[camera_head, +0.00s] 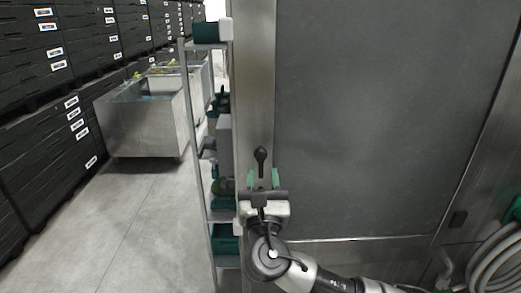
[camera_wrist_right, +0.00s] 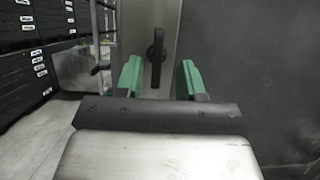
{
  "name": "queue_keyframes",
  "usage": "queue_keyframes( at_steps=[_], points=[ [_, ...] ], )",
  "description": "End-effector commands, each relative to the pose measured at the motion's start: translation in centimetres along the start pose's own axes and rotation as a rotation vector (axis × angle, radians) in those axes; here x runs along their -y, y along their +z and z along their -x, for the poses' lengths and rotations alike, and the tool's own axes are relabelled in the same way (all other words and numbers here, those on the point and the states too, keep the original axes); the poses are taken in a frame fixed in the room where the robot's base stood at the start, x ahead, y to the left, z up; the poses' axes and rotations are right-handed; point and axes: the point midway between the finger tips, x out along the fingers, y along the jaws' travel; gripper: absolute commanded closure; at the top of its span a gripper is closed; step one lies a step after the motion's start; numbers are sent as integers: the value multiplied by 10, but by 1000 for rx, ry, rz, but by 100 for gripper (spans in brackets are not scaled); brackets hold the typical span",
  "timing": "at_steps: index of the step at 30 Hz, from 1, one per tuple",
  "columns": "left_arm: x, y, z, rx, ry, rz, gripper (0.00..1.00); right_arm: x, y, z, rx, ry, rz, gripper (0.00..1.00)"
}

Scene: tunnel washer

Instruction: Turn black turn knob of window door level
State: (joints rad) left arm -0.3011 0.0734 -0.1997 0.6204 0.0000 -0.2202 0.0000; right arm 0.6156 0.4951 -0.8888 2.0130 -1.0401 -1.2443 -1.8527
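The black turn knob (camera_head: 261,157) sits on the metal frame strip to the left of the large grey door panel (camera_head: 375,110). Its handle stands about upright, pointing down. In the right wrist view the knob (camera_wrist_right: 156,57) shows between and beyond the two green fingertips. My right gripper (camera_head: 262,180) is open just below the knob in the head view, its fingers (camera_wrist_right: 158,78) spread to both sides and empty. I cannot tell whether the fingers reach the knob's depth, but no contact shows. My left gripper is in neither view.
A shelf rack (camera_head: 196,130) with green items stands close left of the frame. A metal bin (camera_head: 146,122) and stacked black crates (camera_head: 45,130) are farther left. A coiled hose (camera_head: 495,262) is at the lower right. The floor (camera_head: 130,225) at left is clear.

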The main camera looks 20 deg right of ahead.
Motion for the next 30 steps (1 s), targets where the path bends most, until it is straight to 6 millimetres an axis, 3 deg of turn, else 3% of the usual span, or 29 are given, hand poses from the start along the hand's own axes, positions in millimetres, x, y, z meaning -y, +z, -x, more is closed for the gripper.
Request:
queue_keyframes(
  at_steps=[3,9,20,21,28,30],
  points=[
    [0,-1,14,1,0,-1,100,0,4,-25,0,-1,2,62],
    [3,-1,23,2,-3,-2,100,0,1,-48,-1,1,1,62],
    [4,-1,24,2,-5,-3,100,0,-1,-54,-2,1,-2,62],
    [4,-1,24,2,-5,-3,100,0,-1,-54,-2,1,-2,63],
    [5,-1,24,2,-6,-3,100,0,-1,-54,-3,1,-2,98],
    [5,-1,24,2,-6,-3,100,0,-1,-54,-3,1,-2,100]
  ],
)
